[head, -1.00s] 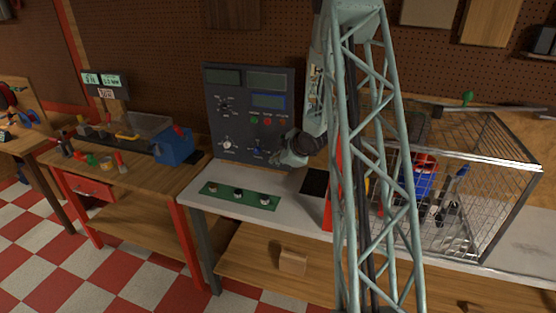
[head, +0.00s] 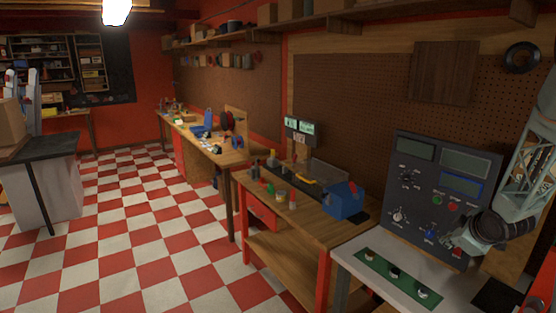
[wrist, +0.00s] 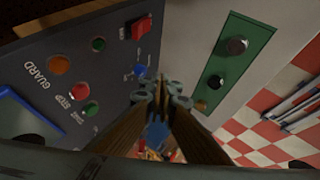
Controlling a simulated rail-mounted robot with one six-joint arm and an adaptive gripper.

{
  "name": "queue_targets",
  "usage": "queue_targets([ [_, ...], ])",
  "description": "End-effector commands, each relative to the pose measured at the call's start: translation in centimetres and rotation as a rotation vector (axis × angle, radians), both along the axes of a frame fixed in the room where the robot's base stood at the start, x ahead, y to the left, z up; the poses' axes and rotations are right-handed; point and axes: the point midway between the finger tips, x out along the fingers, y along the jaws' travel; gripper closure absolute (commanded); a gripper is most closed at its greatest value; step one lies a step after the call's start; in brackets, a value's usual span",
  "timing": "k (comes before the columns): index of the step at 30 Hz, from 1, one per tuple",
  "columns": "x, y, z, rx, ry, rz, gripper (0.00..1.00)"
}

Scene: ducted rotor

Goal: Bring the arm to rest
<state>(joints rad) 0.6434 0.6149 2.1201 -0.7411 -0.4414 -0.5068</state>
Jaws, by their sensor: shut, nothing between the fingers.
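My arm (head: 535,150) reaches in from the right edge of the head view. My gripper (head: 462,247) is in front of the lower right of the dark control panel (head: 420,185), by its red switch. In the wrist view my gripper (wrist: 162,92) has its fingertips together with nothing between them. The panel fills the left of that view, with a red switch (wrist: 142,28) and a blue knob (wrist: 140,71) beyond the fingertips. I cannot tell whether the fingers touch the panel.
A green strip with several knobs (head: 392,272) lies on the pale bench below the panel. A blue box (head: 343,200) stands on the wooden bench to the left. The checkered floor (head: 150,225) is open further left.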

Motion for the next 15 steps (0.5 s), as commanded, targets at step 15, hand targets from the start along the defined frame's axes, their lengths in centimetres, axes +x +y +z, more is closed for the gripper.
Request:
queue_targets([
  [15, -2.3, 5.4, 7.2, 0.013, 0.042, -0.109, 1.00],
])
